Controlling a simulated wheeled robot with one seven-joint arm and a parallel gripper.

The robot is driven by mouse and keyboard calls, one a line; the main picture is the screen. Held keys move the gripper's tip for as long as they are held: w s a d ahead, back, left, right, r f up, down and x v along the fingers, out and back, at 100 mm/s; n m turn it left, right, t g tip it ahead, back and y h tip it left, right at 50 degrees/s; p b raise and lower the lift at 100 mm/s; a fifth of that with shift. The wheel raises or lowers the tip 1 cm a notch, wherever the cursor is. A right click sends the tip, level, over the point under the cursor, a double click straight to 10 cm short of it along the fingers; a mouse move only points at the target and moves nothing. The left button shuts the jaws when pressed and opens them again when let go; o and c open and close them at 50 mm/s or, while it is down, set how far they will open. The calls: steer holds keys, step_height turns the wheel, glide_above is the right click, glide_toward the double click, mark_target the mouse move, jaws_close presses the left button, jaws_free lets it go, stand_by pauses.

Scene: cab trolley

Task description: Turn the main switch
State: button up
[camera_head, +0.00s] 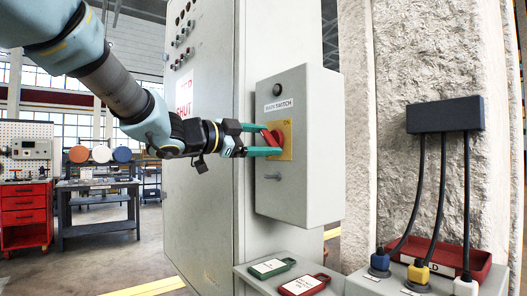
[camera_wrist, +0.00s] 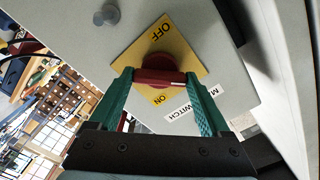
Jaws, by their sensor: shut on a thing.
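The main switch is a red rotary handle (camera_head: 272,138) on a yellow plate (camera_head: 286,150), fixed to the front of a grey box (camera_head: 307,186) labelled MAIN SWITCH. My gripper (camera_head: 264,140) reaches it from the left, with its green fingers shut on the handle. In the wrist view the red handle (camera_wrist: 160,77) lies crosswise between the two fingertips. The yellow plate (camera_wrist: 182,64) there shows OFF on one side of the handle and ON on the opposite side.
A green tag (camera_head: 271,268) and a red tag (camera_head: 304,285) lie on a ledge below. A red tray (camera_head: 470,262) and cables with blue, yellow and white plugs are at the right.

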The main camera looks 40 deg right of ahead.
steer(key=m+b, duration=0.2)
steer(key=m, duration=0.1)
steer(key=m+b, duration=0.1)
steer(key=shift+f+m+b, duration=0.25)
steer(key=shift+m+b, duration=0.1)
steer(key=shift+m, duration=0.05)
steer(key=shift+r+m+b, duration=0.15)
steer(key=shift+m+b, duration=1.45)
steer(key=shift+m, duration=0.5)
steer(key=o, duration=1.2)
steer(key=a, duration=0.7)
steer(key=a+b, duration=0.1)
steer(key=a, duration=0.2)
steer(key=shift+w+a, duration=0.3)
steer(key=shift+a, duration=0.1)
